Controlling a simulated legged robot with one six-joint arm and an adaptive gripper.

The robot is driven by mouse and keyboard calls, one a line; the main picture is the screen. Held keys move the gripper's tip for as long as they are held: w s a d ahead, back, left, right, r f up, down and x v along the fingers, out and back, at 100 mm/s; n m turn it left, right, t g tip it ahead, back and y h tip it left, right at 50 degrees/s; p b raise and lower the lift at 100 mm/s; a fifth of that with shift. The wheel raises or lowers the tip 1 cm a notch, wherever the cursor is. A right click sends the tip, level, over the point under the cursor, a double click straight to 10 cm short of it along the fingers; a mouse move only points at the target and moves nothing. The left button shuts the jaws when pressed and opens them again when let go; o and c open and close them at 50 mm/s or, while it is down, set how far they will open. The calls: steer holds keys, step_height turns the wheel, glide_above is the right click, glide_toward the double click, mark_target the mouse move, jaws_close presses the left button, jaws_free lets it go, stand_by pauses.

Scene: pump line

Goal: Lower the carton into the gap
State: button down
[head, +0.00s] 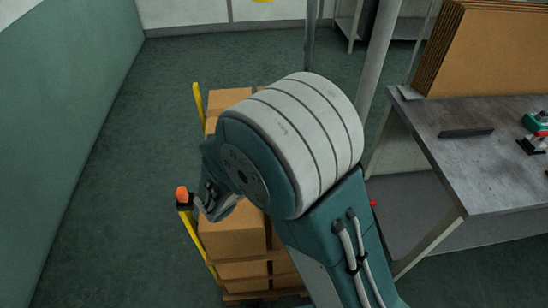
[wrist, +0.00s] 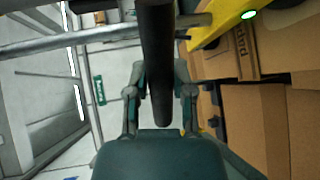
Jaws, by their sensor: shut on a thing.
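My gripper (head: 207,206) is at the left side of a stack of brown cartons (head: 232,242), close to a yellow post. In the wrist view its two fingers (wrist: 160,95) are on either side of a dark round bar (wrist: 155,55) and shut on it. No carton shows between the fingers. Cartons (wrist: 262,120) also fill the right of the wrist view, beside the gripper and apart from the fingers. A farther carton (head: 229,99) shows at the back of the stack. My arm covers the middle of the stack, and I cannot make out a gap.
A yellow frame (head: 198,102) stands along the stack's left side, with an orange knob (head: 182,193) near my gripper. A grey workbench (head: 470,175) with flat brown boards (head: 490,50) stands at the right. Green floor (head: 120,190) is clear at the left.

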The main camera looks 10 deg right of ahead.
steer(key=shift+a+f, duration=0.1)
steer(key=shift+f, duration=2.05)
steer(key=shift+c, duration=2.4)
jaws_free()
steer(key=shift+a, duration=0.1)
steer(key=v, duration=1.2)
